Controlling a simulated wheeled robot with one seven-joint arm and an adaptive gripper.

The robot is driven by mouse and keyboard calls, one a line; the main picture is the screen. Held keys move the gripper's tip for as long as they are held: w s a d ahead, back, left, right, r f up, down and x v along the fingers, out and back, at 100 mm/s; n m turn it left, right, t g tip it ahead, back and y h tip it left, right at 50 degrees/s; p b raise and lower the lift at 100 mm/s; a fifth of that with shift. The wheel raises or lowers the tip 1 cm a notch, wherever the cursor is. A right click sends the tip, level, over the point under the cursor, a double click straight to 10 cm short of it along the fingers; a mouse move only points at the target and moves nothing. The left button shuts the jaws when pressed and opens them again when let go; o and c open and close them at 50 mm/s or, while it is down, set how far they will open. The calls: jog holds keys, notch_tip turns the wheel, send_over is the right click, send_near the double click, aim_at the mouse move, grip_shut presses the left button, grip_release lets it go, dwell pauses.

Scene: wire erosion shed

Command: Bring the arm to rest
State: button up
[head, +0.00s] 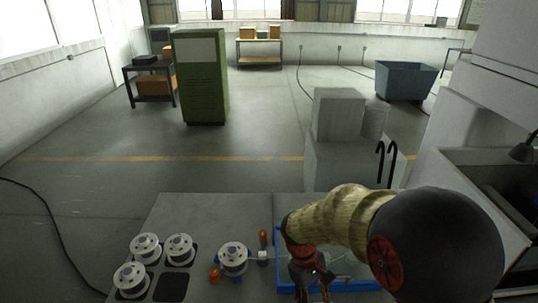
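My arm reaches in from the right over the grey table (190,212) in the head view, with a large dark joint and a pale yellowish link. My gripper (312,290), red and dark, hangs down over a blue-rimmed tray (279,262) near the bottom edge. Its fingertips are low in the picture and hard to make out, so I cannot tell whether it is open or holds anything. The arm hides much of the tray.
Several white spools (145,246) stand on the table's left, by an empty dark pad (172,287). Another spool (233,257) stands near orange and blue pieces (263,238). Pale blocks (338,115) rise behind the table. A green cabinet (200,78) stands on open floor.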

jog(key=s+d+r+m+t+y+b, duration=0.1)
jog(key=s+d+r+m+t+b, duration=0.1)
jog(key=s+r, duration=0.4)
jog(key=s+d+r+m+t+y+b, duration=0.1)
jog(key=s+d+r+m+t+b, duration=0.2)
jog(key=s+r+m+t+b, duration=0.2)
notch_tip(320, 180, up, 3)
jog(key=shift+s+d+f+m+t+y+b, duration=0.15)
jog(key=shift+s+m+t+y+b, duration=0.35)
jog(key=shift+s+b, duration=0.55)
jog(key=shift+s, duration=0.15)
